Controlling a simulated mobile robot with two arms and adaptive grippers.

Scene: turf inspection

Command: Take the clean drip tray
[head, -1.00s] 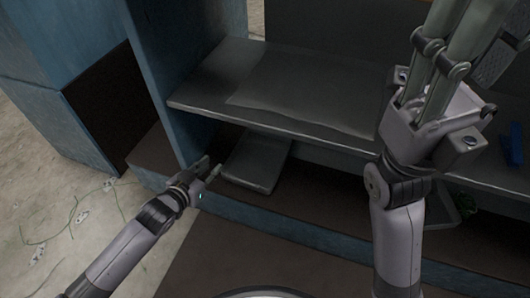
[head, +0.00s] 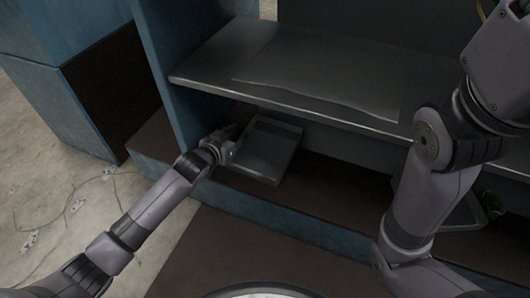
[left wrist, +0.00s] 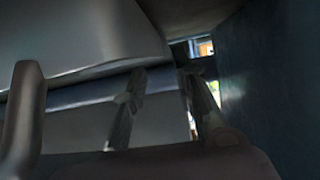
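A flat grey tray (head: 262,158) lies in the low bay under the shelf, with a darker ribbed patch towards its back. I cannot tell whether it is clean. My left gripper (head: 234,131) reaches in at the tray's left side, close to its edge; touching or apart cannot be told. In the left wrist view my left gripper (left wrist: 122,112) has its dark fingers spread, with a large pale grey surface close in front of them. My right arm stands at the right of the head view, and its gripper is out of the picture.
A grey shelf (head: 215,72) hangs just above the tray. A blue side panel (head: 160,75) stands left of my left gripper. Another grey tray-like piece (head: 462,213) and something green (head: 491,203) lie low at the right, partly behind my right arm.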

